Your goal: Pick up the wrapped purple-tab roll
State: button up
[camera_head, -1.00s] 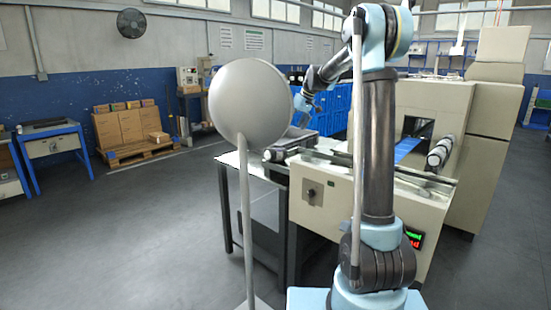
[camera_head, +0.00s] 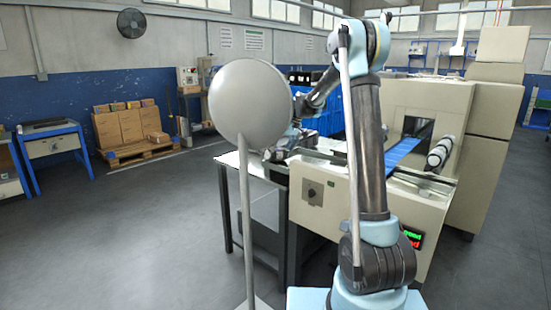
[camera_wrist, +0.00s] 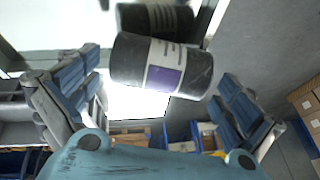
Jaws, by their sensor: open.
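A dark wrapped roll (camera_wrist: 160,65) with a white label and a purple tab shows in the wrist view, slightly tilted, between the two blue-padded fingers. My gripper (camera_wrist: 155,95) is open, one finger to the left of the roll and one to the right, with a gap visible on each side. The frames do not show clearly how far the roll lies between the pads. In the head view my arm reaches down to the end of the wrapper, and the grey ball and the arm hide most of the gripper. I cannot make out the purple tab there.
A grey ball on a pole (camera_head: 250,105) blocks part of the head view. A white table (camera_head: 262,172) adjoins the wrapper.

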jog(key=x, duration=0.5)
jog(key=shift+w+a+r, duration=0.1)
jog(key=c, duration=1.1)
jog(key=shift+o, duration=0.2)
